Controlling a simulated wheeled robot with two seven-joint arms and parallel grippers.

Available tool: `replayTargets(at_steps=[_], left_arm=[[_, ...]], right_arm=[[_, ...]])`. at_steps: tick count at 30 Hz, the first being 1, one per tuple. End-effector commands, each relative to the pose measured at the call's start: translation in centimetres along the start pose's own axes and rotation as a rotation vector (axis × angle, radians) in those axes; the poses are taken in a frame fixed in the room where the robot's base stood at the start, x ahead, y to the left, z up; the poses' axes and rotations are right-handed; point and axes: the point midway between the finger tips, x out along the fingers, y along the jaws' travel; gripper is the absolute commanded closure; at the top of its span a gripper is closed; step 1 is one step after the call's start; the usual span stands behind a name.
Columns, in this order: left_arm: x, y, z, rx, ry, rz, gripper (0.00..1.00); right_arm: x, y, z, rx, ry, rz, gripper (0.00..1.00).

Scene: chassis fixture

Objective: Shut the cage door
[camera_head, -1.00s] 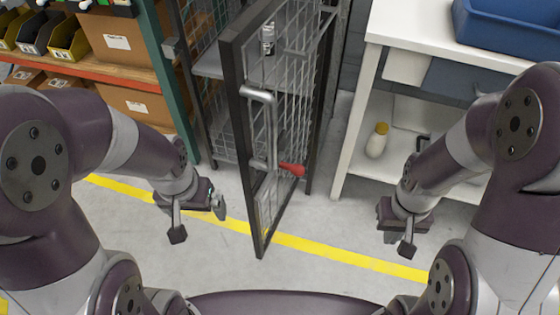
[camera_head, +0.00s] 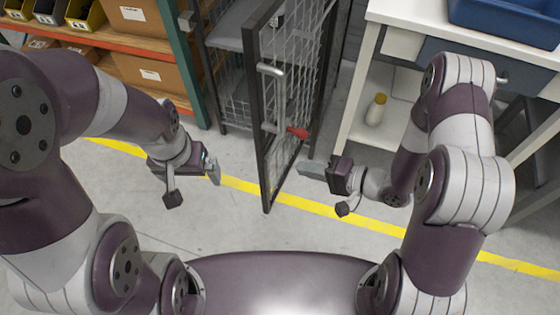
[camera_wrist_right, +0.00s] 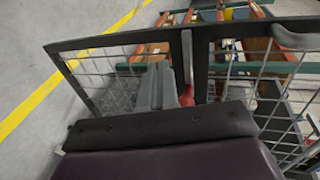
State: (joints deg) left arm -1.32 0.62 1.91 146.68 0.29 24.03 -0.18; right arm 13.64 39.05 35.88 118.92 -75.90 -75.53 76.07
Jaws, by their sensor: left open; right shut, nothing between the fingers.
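The cage door (camera_head: 258,130) stands swung open toward me, a dark-framed wire mesh panel with a grey tubular handle (camera_head: 281,95) and a red-tipped lever (camera_head: 298,133). The cage (camera_head: 222,65) behind it shows its shelf and mesh wall. My right gripper (camera_head: 305,169) is shut and empty, just right of the door's lower part; whether it touches is unclear. In the right wrist view its fingers (camera_wrist_right: 155,88) point at the door's mesh and frame (camera_wrist_right: 120,38), beside the red lever (camera_wrist_right: 187,92). My left gripper (camera_head: 195,183) is open and empty, left of the door.
A white workbench (camera_head: 398,30) with a blue bin (camera_head: 505,22) stands at the right, a bottle (camera_head: 376,109) on its lower shelf. A rack with cardboard boxes (camera_head: 145,78) stands at the left. Floor around the yellow line (camera_head: 235,183) is clear.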

Motion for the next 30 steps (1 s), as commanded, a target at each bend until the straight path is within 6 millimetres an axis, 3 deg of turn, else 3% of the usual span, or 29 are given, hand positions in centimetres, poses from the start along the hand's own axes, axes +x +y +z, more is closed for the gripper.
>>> replayTargets(at_steps=[6, 12, 30], left_arm=[[1.1, 0.0, 0.1, 0.0, 0.0, 0.0, 0.0], [1.4, 0.0, 0.2, 0.0, 0.0, 0.0, 0.0], [1.4, 0.0, 0.2, 0.0, 0.0, 0.0, 0.0]], right_arm=[[4.5, -0.1, 0.1, -0.006, -0.004, 0.0, 1.0], [6.8, -0.9, 0.1, -0.003, -0.001, 0.001, 1.0], [7.9, -1.4, -0.2, -0.001, 0.008, 0.001, 1.0]])
